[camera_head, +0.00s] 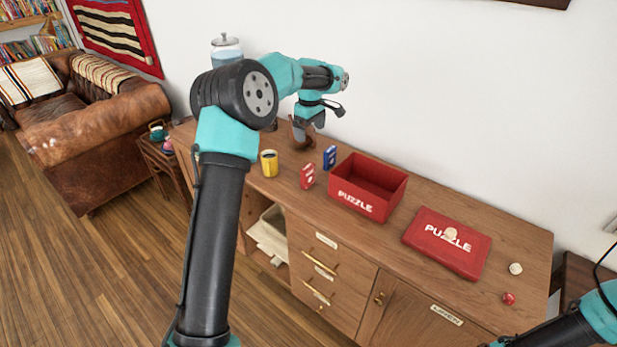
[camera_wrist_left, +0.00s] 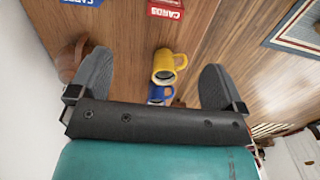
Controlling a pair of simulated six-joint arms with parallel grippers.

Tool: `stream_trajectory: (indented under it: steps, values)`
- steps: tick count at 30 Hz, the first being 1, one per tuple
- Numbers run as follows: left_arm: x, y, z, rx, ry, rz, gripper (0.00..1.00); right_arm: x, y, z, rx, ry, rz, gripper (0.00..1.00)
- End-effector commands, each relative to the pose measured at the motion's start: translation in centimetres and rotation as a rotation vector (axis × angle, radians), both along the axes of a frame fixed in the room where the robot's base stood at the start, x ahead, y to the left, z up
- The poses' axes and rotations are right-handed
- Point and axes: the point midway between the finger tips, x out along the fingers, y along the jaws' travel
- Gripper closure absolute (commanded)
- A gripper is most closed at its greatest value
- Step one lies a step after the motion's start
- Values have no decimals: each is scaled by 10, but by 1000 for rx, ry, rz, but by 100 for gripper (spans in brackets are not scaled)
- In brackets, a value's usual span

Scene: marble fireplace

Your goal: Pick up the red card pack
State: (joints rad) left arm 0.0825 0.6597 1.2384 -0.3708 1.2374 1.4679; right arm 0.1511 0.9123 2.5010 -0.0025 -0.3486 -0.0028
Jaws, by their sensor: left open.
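The red card pack (camera_head: 307,176) stands upright on the wooden cabinet top, between the yellow mug and the red puzzle box. Its "CARDS" face shows at the top edge of the left wrist view (camera_wrist_left: 165,8). A blue card pack (camera_head: 330,158) stands behind it, to the right. My left gripper (camera_head: 301,132) is open and empty above the back of the cabinet, behind both packs and apart from them. In the left wrist view its two fingers (camera_wrist_left: 156,62) are spread wide. My right arm shows at the lower right, but its gripper is out of view.
A yellow mug (camera_head: 269,163) stands left of the red pack; a blue mug (camera_wrist_left: 160,92) is near it. An open red puzzle box (camera_head: 366,206) stands close on the right, with its lid (camera_head: 425,247) farther right. A brown vessel (camera_wrist_left: 70,62) is beside my left gripper.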

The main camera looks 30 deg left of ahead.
Motion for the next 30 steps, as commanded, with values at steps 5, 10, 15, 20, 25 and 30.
stream_trajectory:
  steps: [5, 10, 15, 20, 25, 30]
  values:
    - [0, 1, 0, 0, -1, 1, 4, 0, 0, 0, 0, 0, 1, 57]
    - [0, 1, -4, 0, 0, 0, 4, 0, 0, 0, 0, 0, 1, 57]
    - [-1, 1, -23, -1, 1, 1, 4, 0, 0, 0, 0, 0, 1, 57]
    - [-2, 1, -51, -2, 2, 1, 4, 0, 0, 0, 0, 0, 1, 57]
    - [-2, 1, -80, -1, 2, 0, 4, 0, 0, 0, 0, 0, 1, 57]
    - [-2, 2, -107, -1, 1, 0, 4, 0, 0, 0, 0, 0, 1, 57]
